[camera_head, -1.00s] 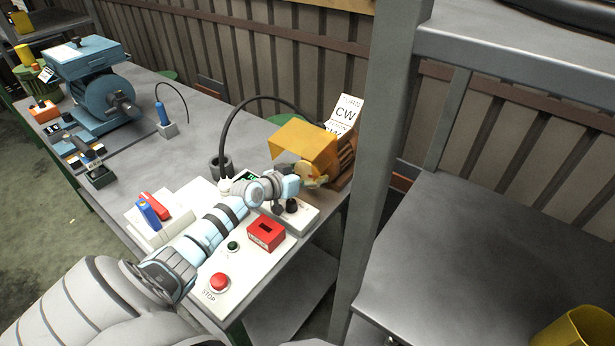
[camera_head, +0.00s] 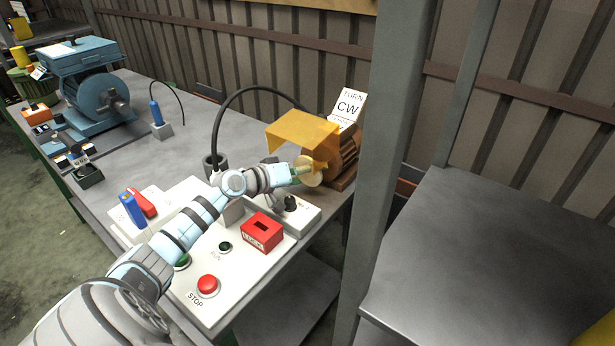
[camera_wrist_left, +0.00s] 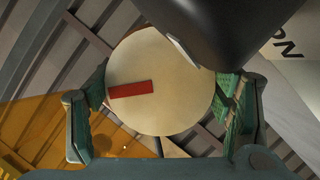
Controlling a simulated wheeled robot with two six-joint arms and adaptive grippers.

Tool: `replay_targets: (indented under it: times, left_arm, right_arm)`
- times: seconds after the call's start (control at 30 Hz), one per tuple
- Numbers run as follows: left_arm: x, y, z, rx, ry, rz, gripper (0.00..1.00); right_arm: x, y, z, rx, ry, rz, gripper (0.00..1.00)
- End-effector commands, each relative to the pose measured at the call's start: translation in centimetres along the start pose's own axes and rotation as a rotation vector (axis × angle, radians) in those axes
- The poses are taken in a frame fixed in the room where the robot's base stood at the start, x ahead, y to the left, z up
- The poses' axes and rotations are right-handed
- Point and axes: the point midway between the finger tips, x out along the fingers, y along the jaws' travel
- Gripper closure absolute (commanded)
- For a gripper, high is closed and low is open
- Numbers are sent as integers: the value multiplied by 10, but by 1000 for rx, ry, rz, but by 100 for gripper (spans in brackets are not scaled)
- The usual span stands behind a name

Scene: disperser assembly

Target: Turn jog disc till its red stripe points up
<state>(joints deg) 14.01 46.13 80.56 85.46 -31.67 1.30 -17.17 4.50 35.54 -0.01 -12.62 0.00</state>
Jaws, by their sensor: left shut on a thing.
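The jog disc (camera_wrist_left: 175,65) is a round cream disc filling the middle of the left wrist view. Its red stripe (camera_wrist_left: 130,89) runs from near the centre to the left rim in that picture; the head view is too small to show it. My left gripper (camera_wrist_left: 160,105) has one finger at each side of the rim and is shut on the disc. In the head view, my left gripper (camera_head: 298,172) is at the disc (camera_head: 311,174), in front of the motor (camera_head: 346,158) under its orange cover (camera_head: 302,134). My right gripper is out of view.
A card reading CW (camera_head: 348,107) stands behind the motor. The control panel (camera_head: 262,278), with its red stop button (camera_head: 207,285) and red block (camera_head: 262,231), lies below my left arm. A grey post (camera_head: 390,150) rises right of the motor. A dark shape covers the disc's upper right in the wrist view.

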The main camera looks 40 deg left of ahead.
Motion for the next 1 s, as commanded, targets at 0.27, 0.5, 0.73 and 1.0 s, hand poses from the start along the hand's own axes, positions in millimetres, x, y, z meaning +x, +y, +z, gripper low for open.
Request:
replay_targets:
  times: [0.27, 0.5, 0.73, 1.0]
  left_arm:
    - [0, 0, 0, -9, -2, 4, 55]
    - [0, 0, 0, -8, -2, 3, 11]
    - [0, 0, 0, -8, -2, 3, 6]
    - [0, 0, 0, -7, -1, 2, 6]
  right_arm:
    - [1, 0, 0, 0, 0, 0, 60]
    - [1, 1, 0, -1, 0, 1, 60]
    - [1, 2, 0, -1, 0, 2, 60]
    - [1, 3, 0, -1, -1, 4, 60]
